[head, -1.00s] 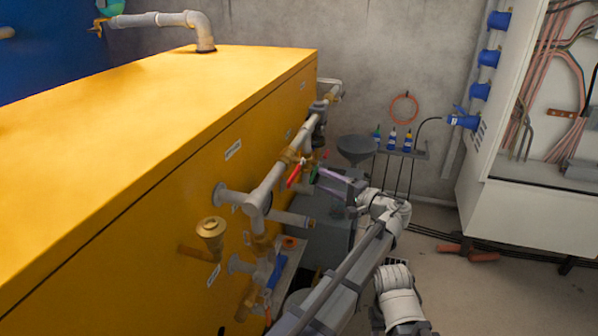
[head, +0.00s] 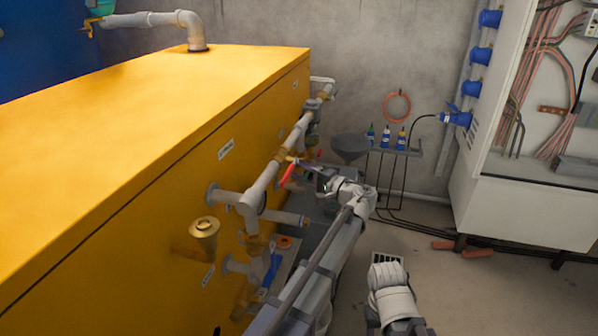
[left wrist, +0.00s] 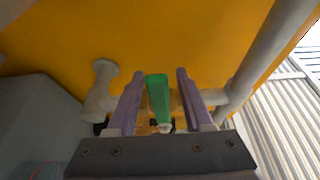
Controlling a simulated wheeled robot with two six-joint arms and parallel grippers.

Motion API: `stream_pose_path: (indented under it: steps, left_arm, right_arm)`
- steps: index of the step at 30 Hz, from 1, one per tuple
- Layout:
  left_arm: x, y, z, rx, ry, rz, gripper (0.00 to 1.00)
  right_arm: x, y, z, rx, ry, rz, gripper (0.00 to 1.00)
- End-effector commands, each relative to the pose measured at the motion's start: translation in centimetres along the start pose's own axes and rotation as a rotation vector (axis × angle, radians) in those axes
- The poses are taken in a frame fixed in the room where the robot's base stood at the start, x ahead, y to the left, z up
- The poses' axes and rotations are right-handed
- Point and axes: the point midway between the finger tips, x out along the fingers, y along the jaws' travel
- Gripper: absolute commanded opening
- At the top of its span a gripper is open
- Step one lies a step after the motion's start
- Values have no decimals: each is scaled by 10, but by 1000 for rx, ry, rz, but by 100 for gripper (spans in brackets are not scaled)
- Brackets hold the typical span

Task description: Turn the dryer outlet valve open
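My left gripper (head: 312,172) is at the pipework on the side of the yellow cabinet, just right of a red valve handle (head: 287,173). In the left wrist view, its two purple fingers (left wrist: 160,73) are apart, with a green valve handle (left wrist: 157,97) between them. Gaps show on both sides of the green handle, so the gripper is open around it and not gripping. In the head view the green handle is mostly hidden by the gripper. I cannot read the labels, so I cannot tell which valve is the dryer outlet.
Grey pipes (head: 262,187) run along the yellow cabinet (head: 150,130). A blue valve handle (head: 272,270) sits lower down. A grey funnel (head: 350,146) and a bottle rack (head: 395,151) stand behind. An open electrical cabinet (head: 530,210) is at right.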

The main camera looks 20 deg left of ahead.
Motion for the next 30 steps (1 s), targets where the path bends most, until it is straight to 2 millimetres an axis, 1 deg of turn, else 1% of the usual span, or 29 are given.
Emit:
stream_pose_path:
  steps: [1,2,13,30]
  left_arm:
    - [0,0,0,0,0,0,46]
    - [0,0,0,0,0,0,42]
    - [0,0,0,0,0,0,1]
    - [-1,0,0,0,0,0,0]
  right_arm:
    - [0,0,0,0,0,0,50]
    - [0,0,0,0,0,0,50]
    - [0,0,0,0,0,0,50]
    - [0,0,0,0,0,0,50]
